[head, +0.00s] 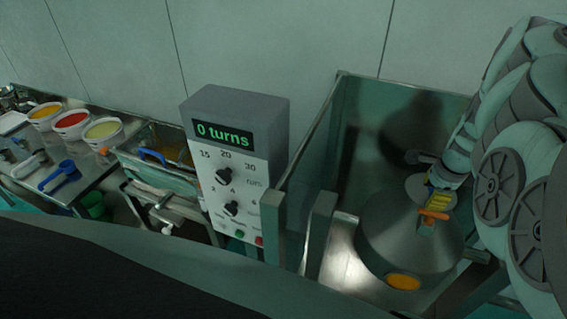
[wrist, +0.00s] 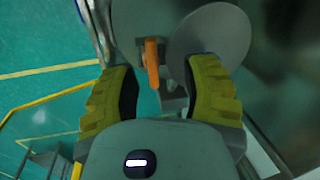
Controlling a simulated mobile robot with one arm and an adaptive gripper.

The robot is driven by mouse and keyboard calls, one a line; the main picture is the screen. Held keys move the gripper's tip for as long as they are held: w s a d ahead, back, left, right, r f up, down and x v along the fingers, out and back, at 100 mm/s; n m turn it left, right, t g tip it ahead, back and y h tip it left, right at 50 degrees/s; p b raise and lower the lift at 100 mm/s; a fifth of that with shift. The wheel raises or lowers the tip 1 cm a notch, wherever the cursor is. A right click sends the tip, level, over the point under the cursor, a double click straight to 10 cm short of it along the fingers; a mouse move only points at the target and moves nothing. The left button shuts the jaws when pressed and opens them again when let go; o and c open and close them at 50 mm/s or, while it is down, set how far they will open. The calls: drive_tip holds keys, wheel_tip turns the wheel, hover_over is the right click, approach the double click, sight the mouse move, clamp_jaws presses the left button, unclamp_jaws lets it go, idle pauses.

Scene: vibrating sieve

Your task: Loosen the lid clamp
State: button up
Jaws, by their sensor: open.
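The lid clamp has an orange handle (head: 434,214) on a small metal bracket, beside the top of a grey cone-shaped lid (head: 385,240). The handle (wrist: 152,62) also shows in the wrist view, roughly upright in the picture. My gripper (head: 440,203) is at the handle. In the wrist view my gripper (wrist: 163,75) is open, with one yellow finger on each side of the handle and visible gaps to both. Nothing is held. A grey round disc (wrist: 210,45) lies just beyond the right finger. The clamp's lower part is partly hidden.
A control box (head: 225,170) reading "0 turns" stands left of the metal-walled enclosure (head: 330,190). Farther left, a bench holds tubs of coloured powder (head: 70,121) and a blue scoop (head: 62,175). The enclosure walls stand close around the lid.

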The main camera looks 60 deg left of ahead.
drive_tip(key=shift+w+a+r, duration=0.15)
drive_tip(key=shift+r, duration=0.55)
drive_tip(key=shift+s+r, duration=0.2)
drive_tip(key=shift+r, duration=0.3)
